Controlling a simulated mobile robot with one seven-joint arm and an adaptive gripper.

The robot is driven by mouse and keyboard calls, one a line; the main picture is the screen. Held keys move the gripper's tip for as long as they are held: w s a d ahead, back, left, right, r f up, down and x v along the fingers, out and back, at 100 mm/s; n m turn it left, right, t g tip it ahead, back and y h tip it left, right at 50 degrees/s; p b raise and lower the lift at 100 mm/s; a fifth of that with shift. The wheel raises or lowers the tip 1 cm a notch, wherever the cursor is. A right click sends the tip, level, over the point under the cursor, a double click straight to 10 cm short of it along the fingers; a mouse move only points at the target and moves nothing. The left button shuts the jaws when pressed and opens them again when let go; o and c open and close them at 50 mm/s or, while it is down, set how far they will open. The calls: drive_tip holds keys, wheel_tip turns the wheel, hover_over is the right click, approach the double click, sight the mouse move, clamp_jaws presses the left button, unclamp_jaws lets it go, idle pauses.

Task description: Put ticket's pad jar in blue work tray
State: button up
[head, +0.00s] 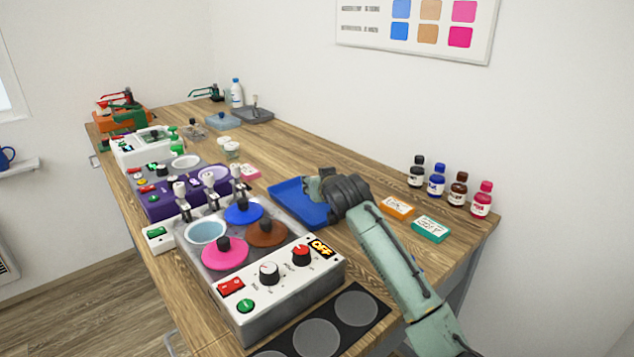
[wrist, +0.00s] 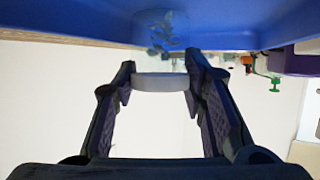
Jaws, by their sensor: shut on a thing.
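The blue work tray (head: 288,198) lies on the bench right of the hot plate unit in the head view. Its blue surface (wrist: 70,18) fills the top of the wrist view. My gripper (head: 330,190) is over the tray's right part. In the wrist view my gripper (wrist: 160,80) is shut on a clear jar (wrist: 160,32) with a pale grey lid (wrist: 160,82). A dark green leafy pattern shows on the jar, whose far end is against the blue. I cannot tell whether it touches the tray. The head view does not show the jar clearly.
A unit with coloured round lids and knobs (head: 290,272) stands left of the tray. Orange (head: 397,206) and teal (head: 430,229) labelled boxes lie to the right, below several ink bottles (head: 437,181). Two pale jars (head: 231,150) stand farther back. A colour chart (head: 420,25) hangs on the wall.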

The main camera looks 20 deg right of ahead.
drive_tip(key=shift+f, duration=0.2)
drive_tip(key=o, duration=1.2)
drive_tip(key=shift+c, duration=0.2)
drive_tip(key=shift+r, duration=0.15)
drive_tip(key=shift+r, duration=0.15)
drive_tip(key=b+v, duration=0.3)
drive_tip(key=v, duration=0.9)
